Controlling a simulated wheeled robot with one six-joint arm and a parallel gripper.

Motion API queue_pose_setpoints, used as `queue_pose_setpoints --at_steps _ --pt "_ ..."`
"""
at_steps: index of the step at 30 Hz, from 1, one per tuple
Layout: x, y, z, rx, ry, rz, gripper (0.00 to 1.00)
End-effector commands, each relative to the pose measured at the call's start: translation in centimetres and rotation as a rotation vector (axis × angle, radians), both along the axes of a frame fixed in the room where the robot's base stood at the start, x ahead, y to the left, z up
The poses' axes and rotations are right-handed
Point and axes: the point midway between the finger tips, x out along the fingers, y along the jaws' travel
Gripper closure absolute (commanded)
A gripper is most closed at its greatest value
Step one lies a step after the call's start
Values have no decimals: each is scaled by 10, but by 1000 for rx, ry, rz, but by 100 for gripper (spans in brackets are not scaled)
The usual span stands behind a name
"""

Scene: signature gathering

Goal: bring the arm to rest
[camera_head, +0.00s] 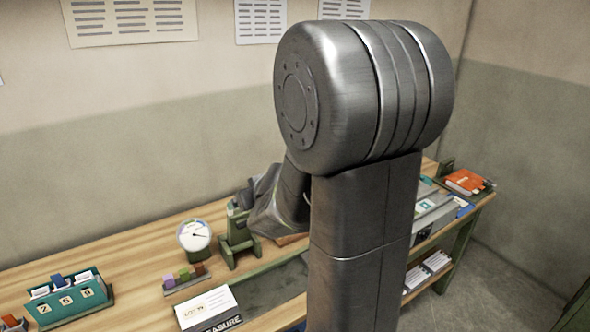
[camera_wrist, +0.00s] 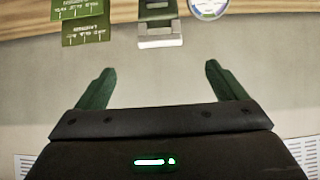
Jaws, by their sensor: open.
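My arm stands large in the middle of the head view, with its thick grey joint in front of the table and wall. My gripper (camera_wrist: 158,88) shows in the wrist view. Its two green fingers are spread wide apart with nothing between them. Behind the fingers is a plain pale surface. In the head view the arm's own links hide the gripper's fingers.
My arm hides the table's middle. Papers hang on the wall.

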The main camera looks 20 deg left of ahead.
Motion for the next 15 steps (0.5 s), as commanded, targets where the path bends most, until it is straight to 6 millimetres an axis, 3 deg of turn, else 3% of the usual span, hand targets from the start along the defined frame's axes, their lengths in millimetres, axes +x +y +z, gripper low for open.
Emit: queue_pose_setpoints --at_steps 8,15 --pt "11 15 -16 0 1 1 9" --pt "34 45 -49 0 0 1 9"
